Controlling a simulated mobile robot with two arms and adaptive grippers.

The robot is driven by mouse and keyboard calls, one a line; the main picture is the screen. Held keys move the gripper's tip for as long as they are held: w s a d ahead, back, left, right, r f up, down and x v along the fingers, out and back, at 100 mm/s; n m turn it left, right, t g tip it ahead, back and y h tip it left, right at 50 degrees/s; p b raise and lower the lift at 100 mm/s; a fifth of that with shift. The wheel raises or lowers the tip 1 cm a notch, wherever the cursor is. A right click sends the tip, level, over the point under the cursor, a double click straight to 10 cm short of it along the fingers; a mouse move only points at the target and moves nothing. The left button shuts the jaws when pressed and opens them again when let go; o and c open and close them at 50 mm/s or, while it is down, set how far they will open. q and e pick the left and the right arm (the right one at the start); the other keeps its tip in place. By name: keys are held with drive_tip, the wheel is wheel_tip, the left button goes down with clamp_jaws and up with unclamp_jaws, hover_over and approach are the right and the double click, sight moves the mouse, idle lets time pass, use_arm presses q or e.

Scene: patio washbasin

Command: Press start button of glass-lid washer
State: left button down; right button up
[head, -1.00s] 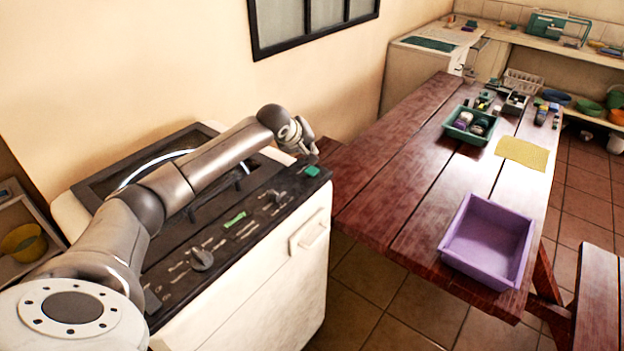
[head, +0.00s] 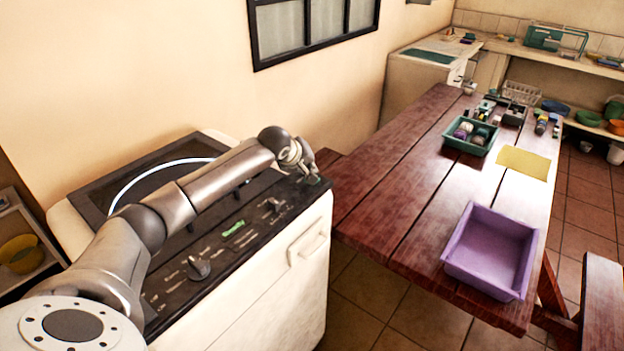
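The glass-lid washer (head: 262,270) stands at the left, a white body with a dark top and a round glass lid (head: 160,178) partly behind my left arm. Its dark control panel holds a knob (head: 198,268), a green strip (head: 234,229) and another knob (head: 272,205). My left gripper (head: 314,180) points down at the panel's far right corner, over the spot of the teal button. The button is now mostly hidden by the gripper, and I cannot tell contact for certain. The fingers are too small to judge. My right gripper is out of view.
A wooden table (head: 400,215) stands right of the washer with a purple bin (head: 490,252), a yellow cloth (head: 523,163) and a green tray (head: 471,134) on it. A wall with a window (head: 310,28) is behind the washer. Tiled floor shows between washer and table.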

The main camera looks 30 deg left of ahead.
use_arm(q)
drive_tip(key=shift+f, duration=0.1)
idle(0.7)
drive_tip(key=shift+f, duration=0.25)
idle(0.4)
